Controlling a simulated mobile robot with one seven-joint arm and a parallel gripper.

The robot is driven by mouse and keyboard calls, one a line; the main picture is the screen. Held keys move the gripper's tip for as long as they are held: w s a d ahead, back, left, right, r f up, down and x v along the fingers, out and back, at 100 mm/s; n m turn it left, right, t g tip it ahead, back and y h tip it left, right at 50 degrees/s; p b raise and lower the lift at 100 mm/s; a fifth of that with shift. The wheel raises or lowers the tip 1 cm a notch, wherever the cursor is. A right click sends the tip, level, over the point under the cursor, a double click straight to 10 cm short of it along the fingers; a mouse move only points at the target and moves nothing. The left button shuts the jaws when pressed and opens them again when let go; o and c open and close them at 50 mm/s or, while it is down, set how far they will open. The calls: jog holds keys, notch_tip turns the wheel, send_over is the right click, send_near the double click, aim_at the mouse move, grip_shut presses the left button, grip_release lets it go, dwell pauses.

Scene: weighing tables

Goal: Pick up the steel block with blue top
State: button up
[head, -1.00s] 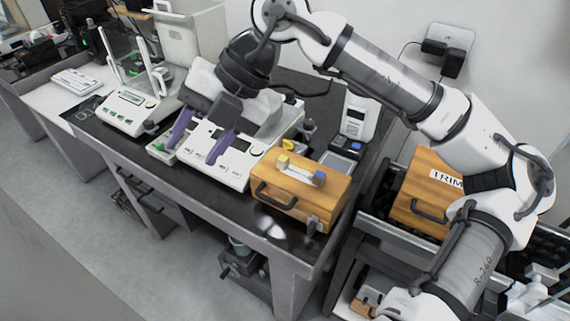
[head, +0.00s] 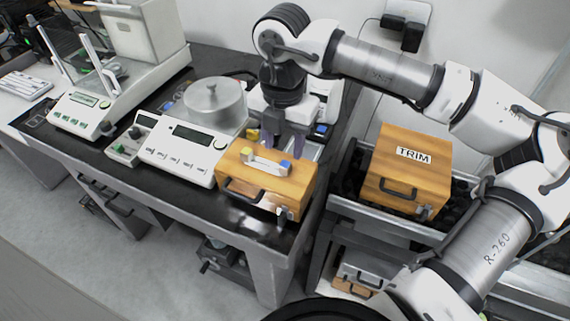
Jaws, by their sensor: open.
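The steel block with blue top (head: 285,168) stands on the lid of a wooden case (head: 240,178), at the right end of a small light-coloured piece (head: 266,165). Nothing shows between the fingers. I cannot tell how high the fingertips are above the lid.
A balance with a round steel pan (head: 213,103) stands left of the case. A glass-sided balance (head: 85,112) is farther left. A wooden TRIM case (head: 405,170) sits to the right. The black table's front edge (head: 170,203) is clear.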

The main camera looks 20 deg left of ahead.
aim_at(285, 164)
jog(key=shift+d+f+p, duration=0.15)
jog(key=shift+f+p, duration=0.9)
jog(key=shift+f, duration=1.6)
grip_shut()
